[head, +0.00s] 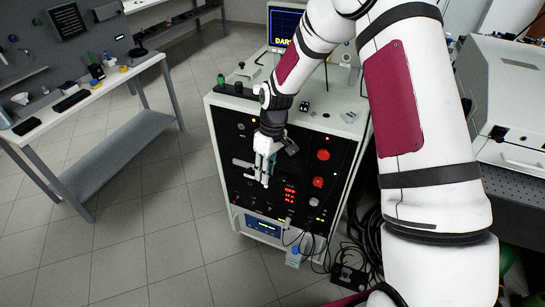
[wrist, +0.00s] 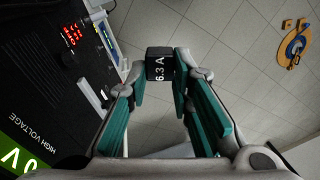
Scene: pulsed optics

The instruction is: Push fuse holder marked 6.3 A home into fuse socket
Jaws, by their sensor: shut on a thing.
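My gripper (wrist: 160,82) is shut on the fuse holder (wrist: 159,66), a small black block with "6.3 A" in white, held between the tips of the teal fingers. In the wrist view the holder stands clear against the floor, apart from the black panel at left. In the head view my gripper (head: 264,176) is in front of the cabinet's black front panel (head: 232,150), and the holder cannot be made out there. I cannot pick out the fuse socket in either view.
The panel carries red buttons (head: 323,155), a red digit display (head: 290,194) and a handle (wrist: 90,93). Cables (head: 310,245) hang low on the cabinet's right side. A workbench (head: 85,95) stands at left. The floor (head: 160,235) between is clear.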

